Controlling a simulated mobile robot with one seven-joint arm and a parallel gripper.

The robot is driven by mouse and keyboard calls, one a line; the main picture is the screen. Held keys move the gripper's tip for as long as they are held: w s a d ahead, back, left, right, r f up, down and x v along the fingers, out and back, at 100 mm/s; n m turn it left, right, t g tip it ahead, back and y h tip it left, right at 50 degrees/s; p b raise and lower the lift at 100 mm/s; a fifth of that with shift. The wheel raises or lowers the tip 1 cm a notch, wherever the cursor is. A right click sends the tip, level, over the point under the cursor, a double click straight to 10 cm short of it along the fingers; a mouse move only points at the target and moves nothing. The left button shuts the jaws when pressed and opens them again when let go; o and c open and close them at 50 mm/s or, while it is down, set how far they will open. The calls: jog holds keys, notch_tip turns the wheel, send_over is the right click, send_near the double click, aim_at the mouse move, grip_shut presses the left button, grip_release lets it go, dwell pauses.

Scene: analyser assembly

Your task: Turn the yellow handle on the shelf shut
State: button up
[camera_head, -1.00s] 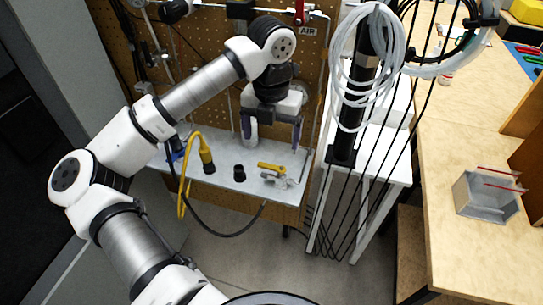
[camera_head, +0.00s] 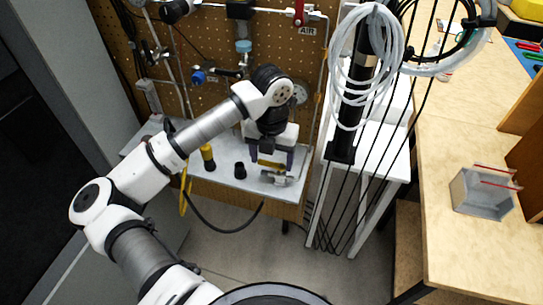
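The yellow handle (camera_head: 270,164) belongs to a small silver valve (camera_head: 277,179) on the grey shelf (camera_head: 222,177), near the shelf's front right. My gripper (camera_head: 270,166) points down right over the handle, with one finger to each side of it. The fingers are apart, and I cannot tell whether they touch the handle. The gripper body hides part of the handle and the shelf behind it.
A black cylinder (camera_head: 240,170) and a yellow-and-black connector (camera_head: 208,157) stand on the shelf left of my gripper. A pegboard with pipes rises behind. Hanging black cables and a dark post (camera_head: 346,135) with coiled tubing are close on the right.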

jog(key=c, duration=0.5)
jog(key=shift+c, duration=0.2)
jog(key=shift+w+f+m+b, duration=0.15)
jog(key=shift+m+b, duration=0.35)
jog(key=shift+b, duration=0.5)
jog(key=m+b, duration=0.2)
jog(key=b, duration=0.1)
jog(key=shift+w+d+f, duration=0.15)
jog(key=shift+w+f, duration=0.05)
jog(key=m+b, duration=0.4)
jog(key=b, duration=0.1)
jog(key=shift+w+d+r+m, duration=0.15)
jog(key=shift+w+d+m, duration=0.15)
jog(key=shift+w+d, duration=0.05)
jog(key=m+b, duration=0.1)
jog(key=m, duration=0.1)
jog(key=d+m+b, duration=0.1)
jog(key=m+b, duration=0.1)
jog(key=m, duration=0.1)
jog(key=shift+w+d+r, duration=0.1)
jog(key=shift+w+r, duration=0.05)
jog(key=shift+w, duration=0.05)
jog(key=m, duration=0.2)
jog(key=d+m+b, duration=0.1)
jog(key=m, duration=0.2)
jog(key=shift+r+m, duration=0.1)
jog(key=shift+m, duration=0.2)
